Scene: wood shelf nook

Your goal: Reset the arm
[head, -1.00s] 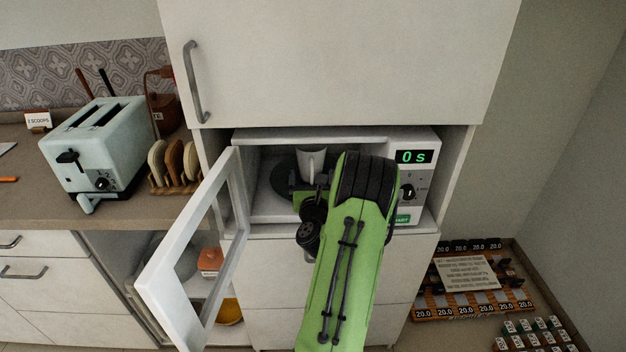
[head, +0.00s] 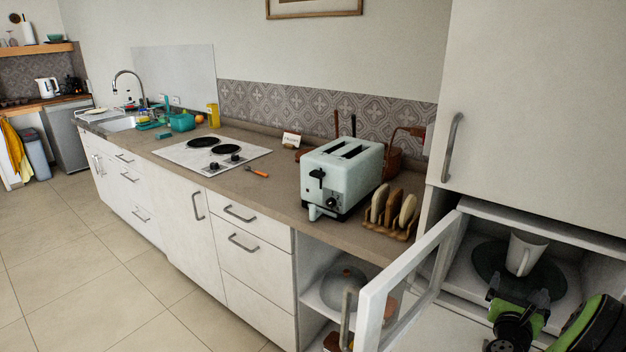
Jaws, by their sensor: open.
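My gripper (head: 521,301) is at the lower right in the head view, at the front of the open microwave (head: 573,228). Its fingers are apart and point inward. A white mug (head: 524,253) stands upright inside on the dark round turntable (head: 487,262), just beyond the fingertips. The gripper appears empty, with a gap to the mug. My green and black arm fills the lower right corner and hides part of the microwave's front.
The microwave door (head: 408,282) stands open to the left of my gripper, close to it. A toaster (head: 342,177) and a toast rack (head: 393,211) with bread stand on the counter (head: 275,190). An open shelf with a pan lid (head: 344,287) lies below. The floor (head: 90,290) at left is clear.

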